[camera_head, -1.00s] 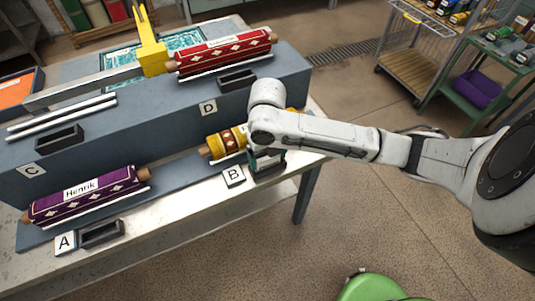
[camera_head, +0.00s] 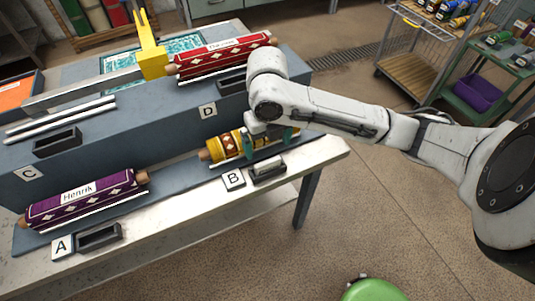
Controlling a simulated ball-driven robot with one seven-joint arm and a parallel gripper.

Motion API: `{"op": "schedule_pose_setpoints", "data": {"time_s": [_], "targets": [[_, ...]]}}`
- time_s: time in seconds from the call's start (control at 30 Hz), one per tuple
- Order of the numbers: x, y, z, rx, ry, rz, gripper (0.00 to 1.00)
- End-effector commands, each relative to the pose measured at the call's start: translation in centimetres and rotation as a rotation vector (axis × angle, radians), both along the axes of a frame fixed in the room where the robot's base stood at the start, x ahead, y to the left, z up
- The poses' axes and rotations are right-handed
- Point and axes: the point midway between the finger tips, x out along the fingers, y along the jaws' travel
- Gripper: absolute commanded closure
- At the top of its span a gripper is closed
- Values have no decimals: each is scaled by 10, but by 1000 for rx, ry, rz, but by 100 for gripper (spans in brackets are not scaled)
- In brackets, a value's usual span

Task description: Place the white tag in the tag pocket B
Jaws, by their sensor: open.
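The tag pocket B (camera_head: 270,179) is a small dark holder on the front edge of the bench, beside the B sign (camera_head: 233,180). A pale strip that looks like the white tag (camera_head: 268,167) shows in its opening; its lower part is hidden by the pocket. My gripper (camera_head: 268,144) is just above and behind the pocket, apart from the tag. Its greenish fingertips are spread and hold nothing. It partly covers the yellow rolled rug (camera_head: 227,146) behind pocket B.
The purple roll (camera_head: 85,197) labelled Henrik lies at left behind the empty-looking pocket A (camera_head: 98,238). The red roll (camera_head: 222,55) lies on the upper step (camera_head: 130,135) near the D sign (camera_head: 208,110). Floor to the right of the bench is open.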

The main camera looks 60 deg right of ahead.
Motion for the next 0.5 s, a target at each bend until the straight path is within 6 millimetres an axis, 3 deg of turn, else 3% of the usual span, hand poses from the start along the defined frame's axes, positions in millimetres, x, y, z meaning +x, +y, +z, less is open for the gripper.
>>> {"op": "schedule_pose_setpoints", "data": {"time_s": [0.2, 0.37, 0.5], "targets": [[1, 0, 34, 0, -2, 1, 0], [4, 4, 45, 6, -11, -6, 0], [36, 34, 60, 62, -112, -99, 0]]}}
